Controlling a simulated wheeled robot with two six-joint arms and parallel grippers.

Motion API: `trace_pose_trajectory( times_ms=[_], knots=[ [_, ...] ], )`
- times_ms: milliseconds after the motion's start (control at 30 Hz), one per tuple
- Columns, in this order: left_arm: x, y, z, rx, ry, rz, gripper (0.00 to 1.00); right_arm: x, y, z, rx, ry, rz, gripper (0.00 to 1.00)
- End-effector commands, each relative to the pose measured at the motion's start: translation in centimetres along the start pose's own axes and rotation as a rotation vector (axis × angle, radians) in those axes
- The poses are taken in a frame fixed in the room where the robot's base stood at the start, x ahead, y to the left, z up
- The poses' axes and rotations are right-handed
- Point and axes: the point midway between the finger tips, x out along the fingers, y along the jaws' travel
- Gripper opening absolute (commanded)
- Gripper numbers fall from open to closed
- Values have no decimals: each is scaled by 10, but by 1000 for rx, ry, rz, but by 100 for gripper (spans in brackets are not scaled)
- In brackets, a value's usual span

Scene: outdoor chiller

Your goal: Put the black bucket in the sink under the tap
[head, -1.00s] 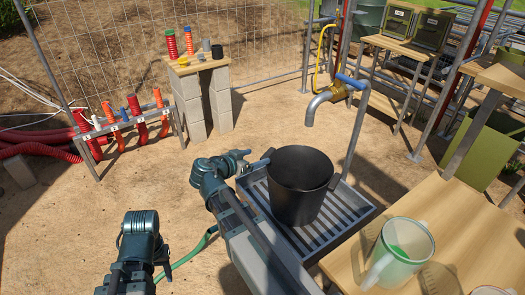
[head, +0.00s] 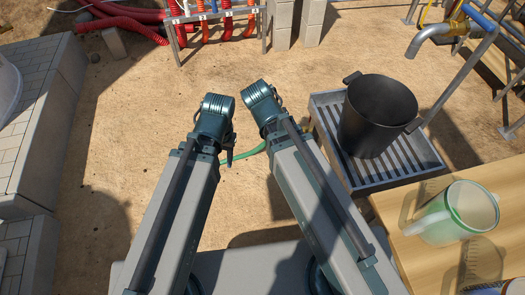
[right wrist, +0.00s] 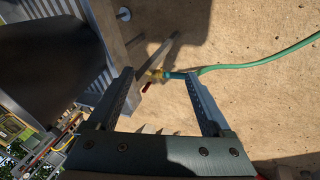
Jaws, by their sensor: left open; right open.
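The black bucket (head: 377,118) stands upright on the slatted floor of the grey sink (head: 428,168), with its two side handles free. The tap (head: 430,38) has its spout pointing down, appearing just beyond the bucket's far rim; I cannot tell whether it is directly above the opening. My left gripper (head: 228,150) is open and empty, left of the sink and away from the bucket. My right gripper (right wrist: 158,74) is open and empty in the right wrist view, with the bucket (right wrist: 55,55) apart from it at upper left. Its fingers are mostly hidden in the head view.
A green hose (head: 245,156) runs on the ground beside the sink. A rack with red hoses (head: 215,20) stands at the back. A tiled block (head: 40,110) is at left; the ground between is open.

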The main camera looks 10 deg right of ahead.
Motion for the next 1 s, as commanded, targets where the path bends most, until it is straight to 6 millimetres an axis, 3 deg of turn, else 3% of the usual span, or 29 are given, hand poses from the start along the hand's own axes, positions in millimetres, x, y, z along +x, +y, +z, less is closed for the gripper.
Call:
trace_pose_trajectory(
  times_ms=[100, 300, 733, 867, 1000],
  knots=[
    [0, 0, 0, 0, 0, 0, 50, -9, -36, 38, -246, -86, -141, 83],
    [0, 0, 0, 0, 0, 0, 50, -21, -65, 68, -463, -138, -275, 83],
    [-7, -1, 0, 0, 0, 0, 50, -28, -65, 69, -485, -142, -288, 83],
    [-28, -3, 2, 0, 0, 0, 50, -48, -58, 65, -484, -142, -288, 83],
    [-61, -6, 4, 0, 0, 0, 50, -78, -46, 58, -483, -142, -287, 83]
  ],
)
